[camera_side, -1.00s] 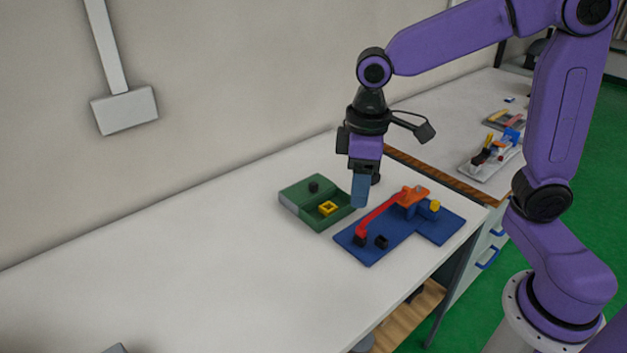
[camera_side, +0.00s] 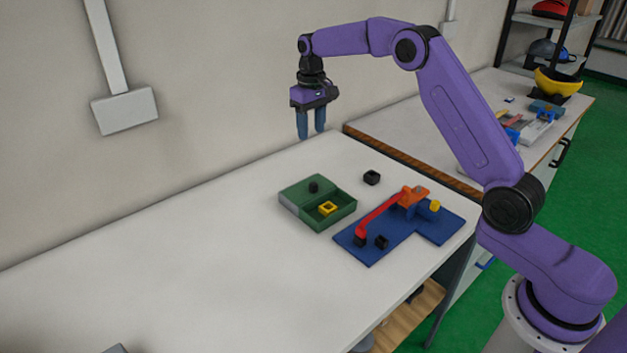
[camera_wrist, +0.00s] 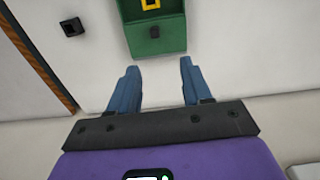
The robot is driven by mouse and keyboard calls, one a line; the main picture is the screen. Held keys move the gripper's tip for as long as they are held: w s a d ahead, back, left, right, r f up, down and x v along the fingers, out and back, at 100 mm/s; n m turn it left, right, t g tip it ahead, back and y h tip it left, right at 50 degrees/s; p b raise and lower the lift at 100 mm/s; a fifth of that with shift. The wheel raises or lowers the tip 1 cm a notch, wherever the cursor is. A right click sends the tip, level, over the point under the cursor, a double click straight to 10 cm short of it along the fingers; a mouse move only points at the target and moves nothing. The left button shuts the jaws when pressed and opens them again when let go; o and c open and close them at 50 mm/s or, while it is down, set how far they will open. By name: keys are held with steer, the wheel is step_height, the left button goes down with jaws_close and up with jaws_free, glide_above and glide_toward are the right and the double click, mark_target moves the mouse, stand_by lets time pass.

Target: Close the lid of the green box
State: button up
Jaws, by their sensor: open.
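The green box (camera_side: 340,214) sits on the white table, left of the blue base. Its lid (camera_side: 300,191) has a black knob (camera_side: 314,187) and covers the left part, leaving the right part of the box open. A yellow square ring (camera_side: 327,208) lies inside the open part. In the wrist view the box (camera_wrist: 157,46) is at the top, ahead of the fingers, with part of the yellow ring (camera_wrist: 150,5) inside. My gripper (camera_side: 311,136) is open and empty, raised above the table's back edge behind the box. Its two blue fingers (camera_wrist: 158,76) are apart in the wrist view.
A blue base (camera_side: 385,241) with a red bar (camera_side: 379,216) and orange block (camera_side: 413,197) stands right of the box. A small black block (camera_side: 371,177) lies behind it. A second table (camera_side: 420,125) holds more objects.

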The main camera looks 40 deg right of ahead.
steer(key=d, duration=0.1)
glide_toward(314, 183)
step_height(314, 183, down, 9)
steer(key=shift+r, duration=0.1)
stand_by(0.5)
jaws_close()
